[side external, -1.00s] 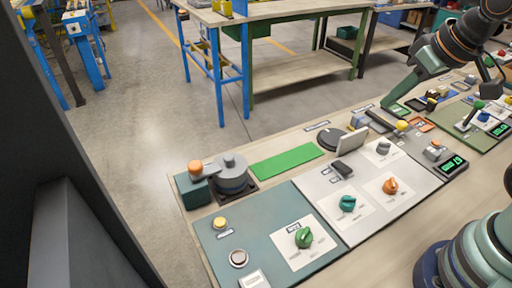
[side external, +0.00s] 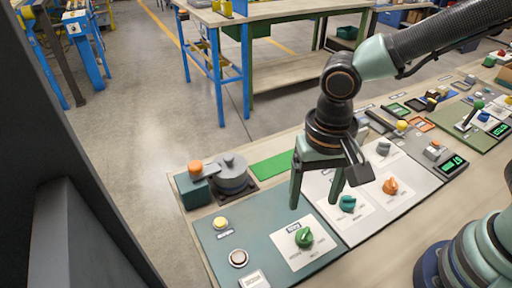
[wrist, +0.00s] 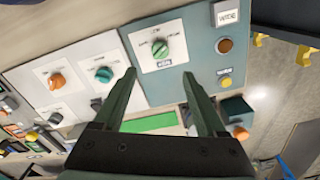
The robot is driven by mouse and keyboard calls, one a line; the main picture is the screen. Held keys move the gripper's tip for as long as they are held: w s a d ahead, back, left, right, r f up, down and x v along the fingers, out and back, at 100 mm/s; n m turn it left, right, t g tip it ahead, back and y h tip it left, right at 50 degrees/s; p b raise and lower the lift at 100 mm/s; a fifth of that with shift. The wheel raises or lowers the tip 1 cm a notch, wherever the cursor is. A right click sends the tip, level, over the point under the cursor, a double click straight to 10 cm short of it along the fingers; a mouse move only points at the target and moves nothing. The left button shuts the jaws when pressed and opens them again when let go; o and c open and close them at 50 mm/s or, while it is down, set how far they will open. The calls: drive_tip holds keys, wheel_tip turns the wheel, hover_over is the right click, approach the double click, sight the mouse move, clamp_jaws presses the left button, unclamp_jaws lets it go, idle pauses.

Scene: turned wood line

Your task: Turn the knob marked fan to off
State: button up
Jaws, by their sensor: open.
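A green knob (side external: 304,237) sits on a white dial plate on the blue-grey panel; it also shows in the wrist view (wrist: 160,49). A dark label is beside it, too small to read surely. A teal knob (side external: 347,203) and an orange knob (side external: 390,186) sit on the lighter panel, and a grey-green knob (side external: 383,147) is farther back. I cannot tell which knob is marked fan, nor the knob settings. My gripper (side external: 315,202) is open and empty, fingers pointing down above the panels. In the wrist view, its fingertips (wrist: 158,74) appear on either side of the green knob's label.
A grey cylinder (side external: 232,172) and an orange-topped teal block (side external: 195,172) stand at the panel's back left. A flat green strip (side external: 270,169) lies behind.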

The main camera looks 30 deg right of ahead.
sight(305, 232)
wheel_tip(305, 232, down, 12)
drive_tip(key=shift+f, duration=0.1)
idle(0.5)
clamp_jaws()
